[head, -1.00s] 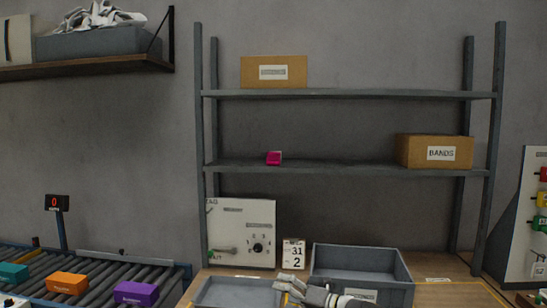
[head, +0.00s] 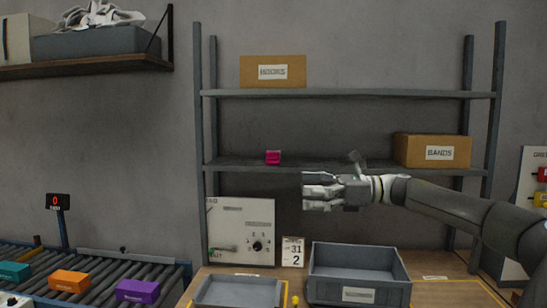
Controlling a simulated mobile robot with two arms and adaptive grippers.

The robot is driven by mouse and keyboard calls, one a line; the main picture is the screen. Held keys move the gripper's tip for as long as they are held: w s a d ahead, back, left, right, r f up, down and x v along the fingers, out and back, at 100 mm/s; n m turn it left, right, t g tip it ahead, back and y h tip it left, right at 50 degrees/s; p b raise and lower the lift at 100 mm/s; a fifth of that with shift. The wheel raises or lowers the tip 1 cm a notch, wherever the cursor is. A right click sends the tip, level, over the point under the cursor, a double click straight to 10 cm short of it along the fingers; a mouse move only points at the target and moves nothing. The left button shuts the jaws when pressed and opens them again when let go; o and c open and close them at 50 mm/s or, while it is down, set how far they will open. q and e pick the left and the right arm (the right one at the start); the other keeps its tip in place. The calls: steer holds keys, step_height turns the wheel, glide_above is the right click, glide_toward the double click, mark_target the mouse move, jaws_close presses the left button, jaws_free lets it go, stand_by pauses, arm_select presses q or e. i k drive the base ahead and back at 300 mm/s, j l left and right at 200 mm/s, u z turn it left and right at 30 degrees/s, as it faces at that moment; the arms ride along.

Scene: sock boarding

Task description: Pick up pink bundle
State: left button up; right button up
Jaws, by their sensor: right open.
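My right gripper (head: 306,190) is raised in front of the rack, to the right of the bundle and a little lower in the picture. Its fingers point left, and it is open with nothing between them. It does not touch the bundle. The left gripper is not clearly seen; only a pale bit shows at the bottom left edge.
A BANDS box (head: 431,150) stands on the same shelf at right, and another cardboard box (head: 272,72) on the shelf above. Grey bins (head: 404,279) stand on the table below. Coloured bundles, such as a purple one (head: 137,291), lie on rollers at left. The shelf around the pink bundle is clear.

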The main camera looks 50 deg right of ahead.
mark_target(272, 156)
steer(key=i+l, duration=0.25)
steer(key=l, duration=0.2)
steer(key=i+l, duration=0.25)
steer(key=l, duration=0.2)
steer(key=i+l, duration=0.3)
steer(key=l, duration=0.15)
steer(key=i+l, duration=0.25)
steer(key=l, duration=0.2)
steer(key=i+l, duration=0.25)
steer(key=l, duration=0.2)
